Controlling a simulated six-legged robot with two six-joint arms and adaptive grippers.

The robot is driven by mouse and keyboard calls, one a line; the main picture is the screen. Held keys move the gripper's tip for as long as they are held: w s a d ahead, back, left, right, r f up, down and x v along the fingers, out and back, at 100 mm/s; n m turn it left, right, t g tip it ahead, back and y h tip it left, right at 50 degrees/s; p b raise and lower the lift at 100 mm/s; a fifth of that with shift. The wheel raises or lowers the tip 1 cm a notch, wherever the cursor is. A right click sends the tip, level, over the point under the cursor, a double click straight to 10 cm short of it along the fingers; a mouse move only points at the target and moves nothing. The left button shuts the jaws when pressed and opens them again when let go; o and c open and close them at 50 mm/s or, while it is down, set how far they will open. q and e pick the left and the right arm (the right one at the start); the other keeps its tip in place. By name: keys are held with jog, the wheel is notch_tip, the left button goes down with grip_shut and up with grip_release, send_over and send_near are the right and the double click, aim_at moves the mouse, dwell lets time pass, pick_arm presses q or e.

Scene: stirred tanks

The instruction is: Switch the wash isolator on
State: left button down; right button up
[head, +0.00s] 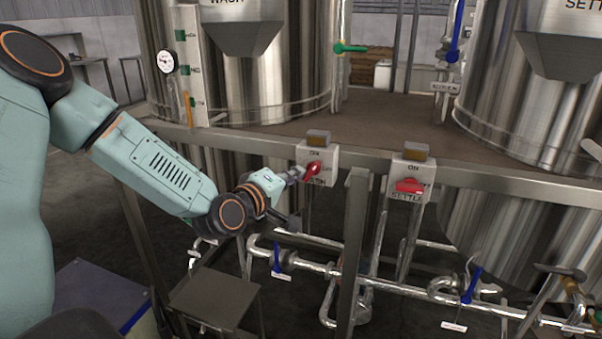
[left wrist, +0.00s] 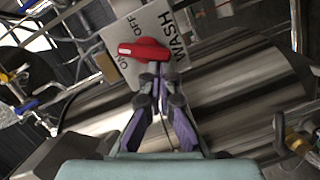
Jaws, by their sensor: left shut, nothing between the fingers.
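The wash isolator is a grey box (head: 331,158) on the rail, with a red rotary handle (head: 314,169). The handle sits slanted in the head view. In the left wrist view the red handle (left wrist: 146,49) has its white-marked end between ON and OFF, nearer ON. The box face with the WASH label (left wrist: 177,38) shows behind it. My left gripper (head: 297,175) is at the left side of the handle. In the left wrist view its fingertips (left wrist: 158,70) are together, empty, right against the handle's edge; contact is unclear. My right gripper is out of view.
The settle isolator (head: 411,173) with its red handle level stands to the right on the same rail (head: 460,176). Steel tanks (head: 270,85) rise behind. Pipes with blue-handled valves (head: 277,262) run below. A small grey stand (head: 215,297) is under my arm.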

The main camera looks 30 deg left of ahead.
pick_arm(q)
jog(key=n+b, duration=0.1)
jog(key=f+n+b, duration=0.1)
jog(key=n, duration=0.1)
jog(key=shift+d+t+b, duration=0.15)
jog(key=shift+t+b, duration=0.15)
jog(key=shift+r, duration=0.1)
